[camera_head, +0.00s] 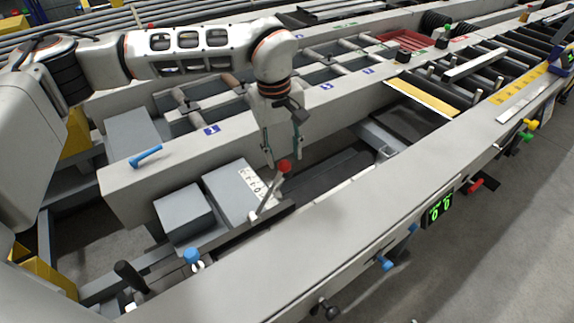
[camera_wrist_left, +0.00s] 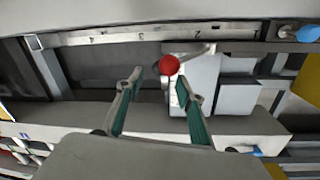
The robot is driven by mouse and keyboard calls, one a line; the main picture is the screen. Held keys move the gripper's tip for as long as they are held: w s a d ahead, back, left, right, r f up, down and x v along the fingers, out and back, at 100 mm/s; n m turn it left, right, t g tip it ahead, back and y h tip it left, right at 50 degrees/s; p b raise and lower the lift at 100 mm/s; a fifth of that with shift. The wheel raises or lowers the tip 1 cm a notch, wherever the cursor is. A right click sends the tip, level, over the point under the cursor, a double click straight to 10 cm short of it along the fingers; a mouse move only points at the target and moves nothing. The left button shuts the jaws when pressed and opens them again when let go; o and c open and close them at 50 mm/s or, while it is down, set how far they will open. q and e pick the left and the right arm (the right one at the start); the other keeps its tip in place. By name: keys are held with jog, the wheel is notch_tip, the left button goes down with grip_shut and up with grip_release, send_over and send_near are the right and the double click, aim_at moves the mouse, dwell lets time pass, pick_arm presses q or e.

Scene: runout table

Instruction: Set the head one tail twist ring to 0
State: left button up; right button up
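My left gripper (camera_head: 282,157) hangs open and empty over the gap in the machine frame, with its fingers pointing down. A lever with a red ball knob (camera_head: 284,166) stands close to the fingertips, beside a grey box with a white marked plate (camera_head: 256,183). In the left wrist view the red knob (camera_wrist_left: 169,66) shows just beyond my open fingertips (camera_wrist_left: 160,80), near the right one; I cannot tell whether they touch. I cannot single out a twist ring or read its setting. My right gripper is in neither view.
A long grey rail (camera_head: 350,225) runs along the near side, with blue and red handles on its front. A green display (camera_head: 440,207) there seems to show two zeros. A blue-topped knob (camera_head: 191,256) and a grey box (camera_head: 184,212) stand left of the lever.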

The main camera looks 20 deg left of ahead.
aim_at(287, 174)
pick_arm(q)
jog(key=f, duration=0.7)
jog(key=shift+w+d+f, duration=0.15)
jog(key=shift+d+f, duration=0.2)
jog(key=shift+a, duration=0.1)
grip_shut()
